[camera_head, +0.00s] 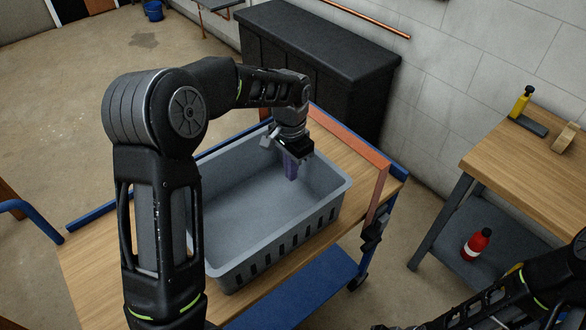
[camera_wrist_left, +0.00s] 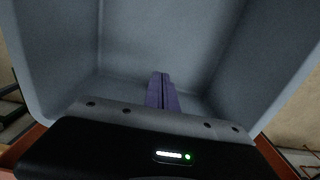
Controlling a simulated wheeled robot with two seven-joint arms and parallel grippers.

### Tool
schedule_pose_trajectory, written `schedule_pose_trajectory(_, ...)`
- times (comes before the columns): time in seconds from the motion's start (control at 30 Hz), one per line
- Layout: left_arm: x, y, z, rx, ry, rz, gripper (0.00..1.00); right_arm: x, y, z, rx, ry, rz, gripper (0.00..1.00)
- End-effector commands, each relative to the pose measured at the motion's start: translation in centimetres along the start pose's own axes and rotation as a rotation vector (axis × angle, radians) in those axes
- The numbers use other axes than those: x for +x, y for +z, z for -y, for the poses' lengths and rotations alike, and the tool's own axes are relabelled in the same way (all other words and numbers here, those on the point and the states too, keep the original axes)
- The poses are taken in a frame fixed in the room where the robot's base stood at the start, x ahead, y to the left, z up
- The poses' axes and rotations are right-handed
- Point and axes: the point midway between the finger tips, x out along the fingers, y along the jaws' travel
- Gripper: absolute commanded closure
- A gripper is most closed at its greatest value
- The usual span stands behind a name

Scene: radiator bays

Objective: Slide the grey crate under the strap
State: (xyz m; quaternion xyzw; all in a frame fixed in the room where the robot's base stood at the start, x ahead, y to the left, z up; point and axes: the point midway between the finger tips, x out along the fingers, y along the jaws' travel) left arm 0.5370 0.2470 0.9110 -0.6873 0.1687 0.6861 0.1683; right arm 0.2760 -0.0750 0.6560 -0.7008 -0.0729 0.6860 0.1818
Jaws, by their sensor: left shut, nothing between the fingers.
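The grey crate (camera_head: 292,243) is an open, empty bin with slotted sides, sitting upright on the wooden cart top. The orange strap (camera_head: 352,142) makes an arch across the cart, just beyond the crate's right end; a narrow strip of wood shows between them. My left gripper (camera_head: 291,174) is shut and empty. Its purple fingers point down inside the crate, near the end wall by the strap; I cannot tell whether they touch it. In the left wrist view the fingers (camera_wrist_left: 162,92) are together before the crate's grey inside (camera_wrist_left: 185,40). My right gripper is out of view.
The cart (camera_head: 98,272) has blue rails and a blue lower shelf. A black radiator cabinet (camera_head: 310,50) stands behind it by the wall.

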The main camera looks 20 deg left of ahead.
Motion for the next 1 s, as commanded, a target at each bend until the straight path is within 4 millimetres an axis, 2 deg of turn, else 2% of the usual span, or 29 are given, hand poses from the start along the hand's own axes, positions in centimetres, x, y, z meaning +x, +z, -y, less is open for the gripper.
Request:
schedule_pose_trajectory(0.03,0.0,0.1,0.0,0.000,0.000,-0.001,1.00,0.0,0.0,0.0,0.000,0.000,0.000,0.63)
schedule_pose_trajectory(0.4,-7.7,0.0,0.0,0.001,-0.002,-0.004,1.00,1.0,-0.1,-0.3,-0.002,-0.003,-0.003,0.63)
schedule_pose_trajectory(0.5,-9.0,0.0,0.0,0.001,-0.001,-0.003,1.00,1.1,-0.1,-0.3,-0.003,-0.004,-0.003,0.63)
schedule_pose_trajectory(0.67,-10.0,0.0,0.0,0.001,0.000,-0.001,1.00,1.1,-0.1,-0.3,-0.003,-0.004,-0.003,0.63)
schedule_pose_trajectory(1.0,-10.0,0.0,0.0,0.001,0.000,0.000,1.00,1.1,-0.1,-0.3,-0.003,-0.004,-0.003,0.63)
